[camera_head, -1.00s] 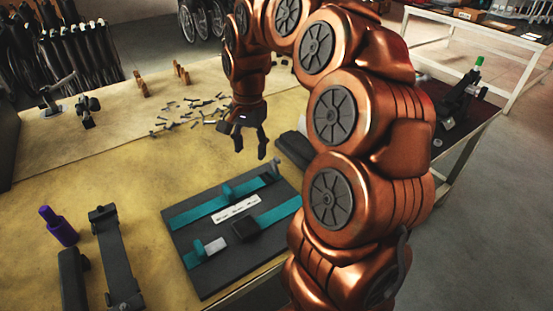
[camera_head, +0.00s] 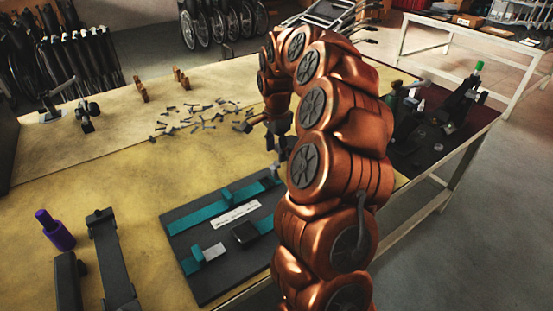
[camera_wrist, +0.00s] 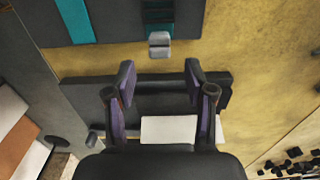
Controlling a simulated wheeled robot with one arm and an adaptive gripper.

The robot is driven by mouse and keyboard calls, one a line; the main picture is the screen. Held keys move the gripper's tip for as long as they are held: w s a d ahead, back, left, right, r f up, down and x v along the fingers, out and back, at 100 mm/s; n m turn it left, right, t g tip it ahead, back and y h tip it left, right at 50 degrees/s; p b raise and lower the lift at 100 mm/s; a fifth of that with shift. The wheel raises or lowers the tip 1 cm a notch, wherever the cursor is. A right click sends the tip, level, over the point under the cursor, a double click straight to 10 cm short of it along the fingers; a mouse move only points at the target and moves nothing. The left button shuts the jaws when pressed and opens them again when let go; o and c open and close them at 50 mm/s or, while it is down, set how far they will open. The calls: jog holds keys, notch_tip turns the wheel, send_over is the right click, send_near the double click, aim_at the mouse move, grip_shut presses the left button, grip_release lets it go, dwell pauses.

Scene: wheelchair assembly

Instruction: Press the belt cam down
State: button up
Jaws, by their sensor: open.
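A dark board (camera_head: 185,222) lies on the table with two teal straps. The far strap (camera_head: 208,212) carries a small raised teal piece (camera_head: 226,194). The near strap has a raised teal piece (camera_head: 197,252), a grey tongue (camera_head: 214,251) and a black buckle (camera_head: 244,236). I cannot tell which piece is the belt cam. My gripper (camera_head: 276,145) is beyond the board's far right corner, partly hidden by my arm.
Loose small parts (camera_head: 195,118) are scattered behind. A white label (camera_wrist: 168,129) lies below the fingers. The yellow table middle (camera_head: 110,165) is clear.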

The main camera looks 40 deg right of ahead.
aim_at(276, 163)
jog(key=shift+f, duration=2.05)
grip_shut()
